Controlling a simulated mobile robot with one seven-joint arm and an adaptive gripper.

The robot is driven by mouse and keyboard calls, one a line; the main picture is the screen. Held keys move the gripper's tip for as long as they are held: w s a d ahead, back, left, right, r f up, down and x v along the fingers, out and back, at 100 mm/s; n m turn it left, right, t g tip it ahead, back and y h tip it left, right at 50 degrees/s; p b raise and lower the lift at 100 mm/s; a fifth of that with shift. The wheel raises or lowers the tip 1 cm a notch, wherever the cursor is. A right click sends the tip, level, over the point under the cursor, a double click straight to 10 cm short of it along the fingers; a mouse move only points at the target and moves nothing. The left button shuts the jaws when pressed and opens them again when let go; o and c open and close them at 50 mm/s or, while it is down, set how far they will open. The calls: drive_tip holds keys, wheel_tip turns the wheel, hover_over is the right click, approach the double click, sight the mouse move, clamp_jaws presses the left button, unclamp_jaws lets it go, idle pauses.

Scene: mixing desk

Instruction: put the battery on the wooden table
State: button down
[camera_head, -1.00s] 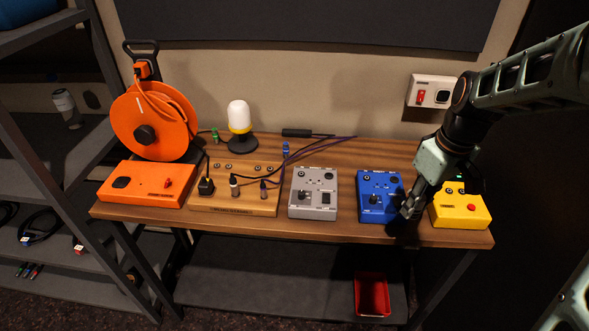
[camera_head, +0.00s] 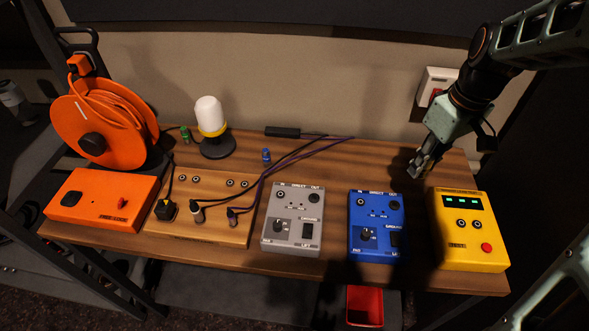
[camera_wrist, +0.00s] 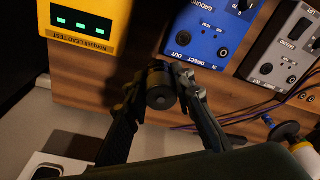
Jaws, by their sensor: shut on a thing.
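My gripper (camera_head: 424,168) is over the back right of the wooden table (camera_head: 345,172), behind the gap between the blue and yellow boxes. In the wrist view my gripper (camera_wrist: 163,95) is shut on a dark cylinder, the battery (camera_wrist: 160,97), seen end-on between the fingertips. The wooden tabletop (camera_wrist: 115,93) lies beneath it. I cannot tell whether the battery touches the wood. In the head view the fingers mostly hide it.
The yellow tester (camera_head: 468,232), blue box (camera_head: 376,226) and grey box (camera_head: 293,222) line the front. A wall switch (camera_head: 436,85) is behind my gripper. Dark cables (camera_head: 285,160), a blue cylinder (camera_head: 266,155) and a lamp (camera_head: 211,125) are left. Bare wood lies behind the boxes.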

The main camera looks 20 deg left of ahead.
drive_tip(key=w+a+f, duration=0.4)
drive_tip(key=w+a, duration=0.2)
drive_tip(key=w, duration=0.1)
drive_tip(key=p, duration=0.1)
hover_over(373, 168)
drive_tip(key=f, duration=0.5)
drive_tip(key=shift+s+d+f, duration=0.1)
drive_tip(key=shift+s+d, duration=0.25)
drive_tip(key=shift+s, duration=0.05)
drive_tip(key=shift+w+a+f, duration=0.2)
drive_tip(key=shift+f, duration=1.65)
drive_tip(key=shift+f, duration=0.1)
drive_tip(key=shift+f, duration=0.15)
drive_tip(key=c, duration=1.7)
unclamp_jaws()
drive_tip(key=shift+o, duration=0.2)
